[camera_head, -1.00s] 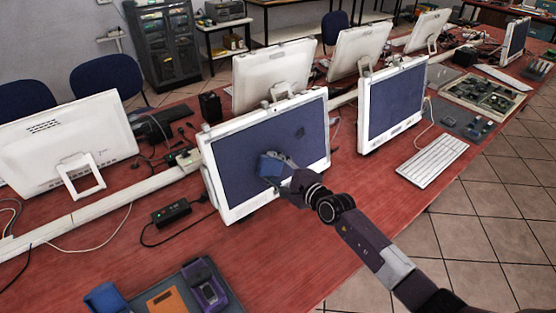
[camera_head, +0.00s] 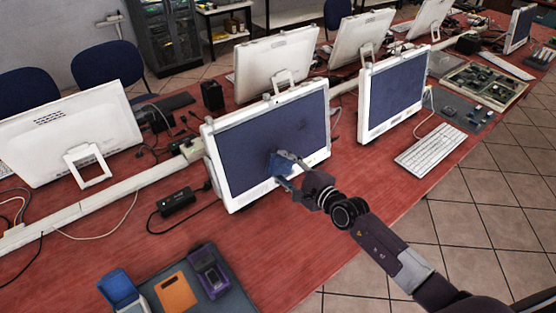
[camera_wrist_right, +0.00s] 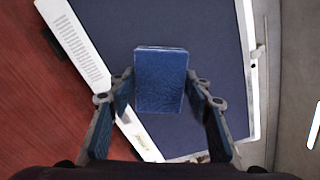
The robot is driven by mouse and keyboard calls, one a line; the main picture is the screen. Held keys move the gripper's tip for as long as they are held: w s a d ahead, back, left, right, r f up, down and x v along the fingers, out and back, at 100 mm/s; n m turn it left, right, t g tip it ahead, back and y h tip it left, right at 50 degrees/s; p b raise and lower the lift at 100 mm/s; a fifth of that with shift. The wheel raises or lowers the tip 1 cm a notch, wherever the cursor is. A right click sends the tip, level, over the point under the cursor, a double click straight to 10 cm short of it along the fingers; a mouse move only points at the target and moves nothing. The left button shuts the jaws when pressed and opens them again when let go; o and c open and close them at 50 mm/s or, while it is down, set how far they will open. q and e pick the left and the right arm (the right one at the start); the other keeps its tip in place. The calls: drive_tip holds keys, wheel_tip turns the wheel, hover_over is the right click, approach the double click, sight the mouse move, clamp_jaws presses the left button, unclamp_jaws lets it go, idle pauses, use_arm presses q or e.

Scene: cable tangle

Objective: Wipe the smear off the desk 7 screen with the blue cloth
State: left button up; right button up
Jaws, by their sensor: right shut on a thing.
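The blue cloth (camera_head: 280,164) is a folded pad held at the lower right part of the near monitor's dark screen (camera_head: 245,145). My right gripper (camera_head: 287,167) is shut on it. In the right wrist view the cloth (camera_wrist_right: 160,80) sits between the two fingers (camera_wrist_right: 165,100), in front of the screen (camera_wrist_right: 215,60). I cannot tell whether the cloth touches the glass. No clear smear can be made out on the screen now; the wrist view shows plain dark blue around the cloth. My left gripper is not in view.
A second monitor (camera_head: 397,92) and a white keyboard (camera_head: 430,150) stand to the right. A black adapter (camera_head: 177,201) with cables lies to the left. A dark mat (camera_head: 225,290) with an orange item (camera_head: 176,292) and a purple device (camera_head: 209,272) is in front. Red desk between is clear.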

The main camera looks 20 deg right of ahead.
drive_tip(key=shift+s, duration=0.25)
drive_tip(key=shift+p+v, duration=0.6)
drive_tip(key=shift+v, duration=0.3)
drive_tip(key=shift+s+d+r, duration=0.2)
drive_tip(key=shift+s+d, duration=0.1)
drive_tip(key=shift+s, duration=0.3)
drive_tip(key=shift+w, duration=0.15)
drive_tip(key=b+x, duration=0.2)
drive_tip(key=x, duration=0.3)
drive_tip(key=shift+w+a+f, duration=0.15)
drive_tip(key=shift+w, duration=0.15)
drive_tip(key=shift+w+a+b, duration=0.15)
drive_tip(key=shift+w+b, duration=0.15)
drive_tip(key=shift+w, duration=0.15)
